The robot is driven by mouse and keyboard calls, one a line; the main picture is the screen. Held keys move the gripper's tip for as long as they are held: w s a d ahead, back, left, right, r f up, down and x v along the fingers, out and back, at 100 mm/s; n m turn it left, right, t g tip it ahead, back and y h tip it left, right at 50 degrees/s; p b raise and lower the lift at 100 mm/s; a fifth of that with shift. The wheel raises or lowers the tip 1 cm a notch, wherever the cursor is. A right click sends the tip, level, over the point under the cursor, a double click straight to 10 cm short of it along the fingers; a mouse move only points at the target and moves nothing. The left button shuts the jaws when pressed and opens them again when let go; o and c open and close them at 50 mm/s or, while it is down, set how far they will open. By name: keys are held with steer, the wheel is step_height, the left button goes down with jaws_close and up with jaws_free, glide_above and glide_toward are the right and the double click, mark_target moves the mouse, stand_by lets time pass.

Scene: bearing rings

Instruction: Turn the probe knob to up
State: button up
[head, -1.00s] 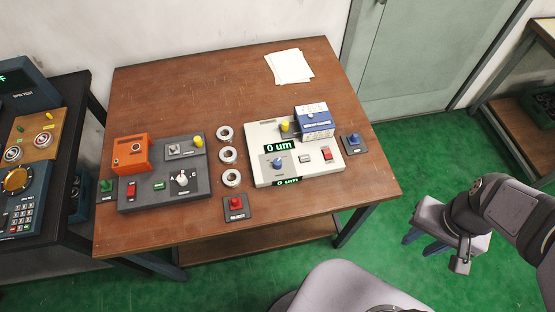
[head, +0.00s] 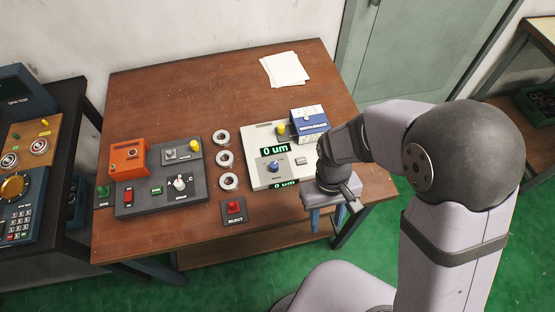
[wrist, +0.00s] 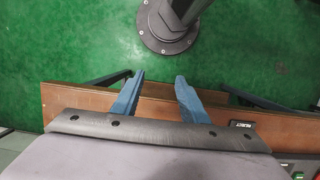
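The white gauge box (head: 258,142) stands on the right part of the table with displays reading "0 um". A blue knob (head: 273,166) sits on its face on a grey plate; its label and exact pointing direction are too small to read. A white knob (head: 180,184) with letters A and C around it is on the dark grey box (head: 130,207) to the left. My gripper (head: 327,221) is at the table's front right edge, right of and nearer than the gauge box, touching neither knob. In the wrist view my gripper (wrist: 159,76) has its blue fingers apart, with nothing between them.
A red reject button (head: 234,207) is at the front edge. A blue box (head: 309,120) and a yellow knob (head: 282,130) are at the gauge's back. Papers (head: 284,69) lie behind on clear table.

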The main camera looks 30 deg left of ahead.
mark_target(274, 165)
steer(key=shift+t, duration=0.5)
steer(key=w+a, duration=0.1)
steer(key=a, duration=0.3)
steer(key=a+f, duration=0.1)
steer(key=a, duration=0.3)
steer(key=w+a+f, duration=0.1)
steer(key=a, duration=0.4)
steer(key=shift+w, duration=0.35)
steer(key=w+a+r+m, duration=0.1)
steer(key=a, duration=0.1)
steer(key=w+a+m+y, duration=0.1)
steer(key=a, duration=0.1)
steer(key=w+a+r, duration=0.1)
steer(key=w, duration=0.1)
steer(key=shift+a+r+m+t, duration=0.35)
steer(key=shift+a+m+t, duration=0.05)
steer(key=r+m, duration=0.1)
steer(key=m, duration=0.1)
steer(key=w+a+r+m, duration=0.1)
steer(key=r+m, duration=0.1)
steer(key=w+a+r+m, duration=0.1)
steer(key=m, duration=0.1)
steer(key=shift+a+r+m+y, duration=0.2)
steer(key=shift+a+m+y, duration=0.05)
steer(key=shift+m+y, duration=0.15)
steer(key=shift+d+m, duration=0.15)
steer(key=shift+m, duration=0.75)
steer(key=shift+d+f+p, duration=0.1)
steer(key=shift+f+p, duration=1.1)
steer(key=shift+f, duration=2.45)
